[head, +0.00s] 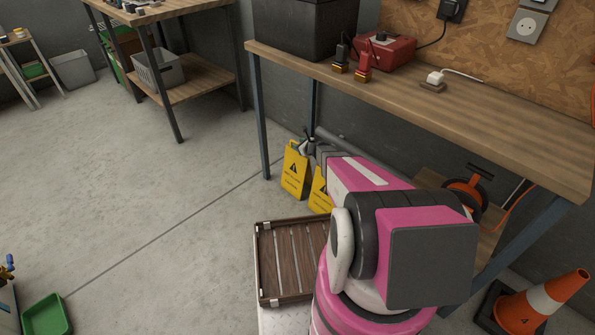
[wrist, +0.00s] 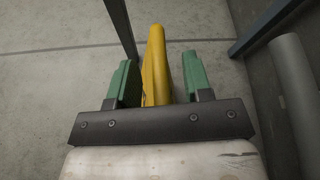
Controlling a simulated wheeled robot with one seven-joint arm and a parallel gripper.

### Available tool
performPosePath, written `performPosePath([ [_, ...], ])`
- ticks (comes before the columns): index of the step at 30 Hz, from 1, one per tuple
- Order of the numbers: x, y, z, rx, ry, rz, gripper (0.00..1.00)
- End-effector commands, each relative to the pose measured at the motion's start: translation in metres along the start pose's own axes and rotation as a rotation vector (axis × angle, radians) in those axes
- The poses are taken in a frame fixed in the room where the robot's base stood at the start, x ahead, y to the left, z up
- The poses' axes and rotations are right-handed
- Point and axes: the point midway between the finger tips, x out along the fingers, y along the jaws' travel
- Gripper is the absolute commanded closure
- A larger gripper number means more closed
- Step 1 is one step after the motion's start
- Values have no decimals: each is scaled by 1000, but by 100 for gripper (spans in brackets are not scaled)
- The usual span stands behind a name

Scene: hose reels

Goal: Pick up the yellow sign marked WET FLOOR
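Two yellow signs stand on the floor under the workbench in the head view. The left sign (head: 295,171) shows a black warning triangle. The right sign (head: 319,192) is partly hidden by my arm. Their lettering is too small to read, so I cannot tell which says WET FLOOR. My gripper (head: 302,147) is at the top of the signs. In the wrist view, a yellow sign (wrist: 156,62) seen nearly edge-on lies between the green fingers of my gripper (wrist: 160,80). The fingers are open, with a gap at the right finger; the left finger is very near the sign.
The workbench (head: 455,107) overhangs the signs, with a leg (head: 259,120) just left of them. A grey pipe (wrist: 297,95) runs right of my gripper. A brown crate (head: 268,262) sits near my arm. A traffic cone (head: 545,303) stands at right.

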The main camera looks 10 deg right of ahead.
Motion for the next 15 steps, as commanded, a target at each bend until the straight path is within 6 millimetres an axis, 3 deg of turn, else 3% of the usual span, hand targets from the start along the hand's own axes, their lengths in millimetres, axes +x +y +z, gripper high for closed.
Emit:
performPosePath([
  [1, 0, 0, 0, 0, 0, 0, 70],
  [4, 0, 0, 0, 0, 0, 0, 100],
  [15, -1, 0, 1, 0, -1, 0, 100],
])
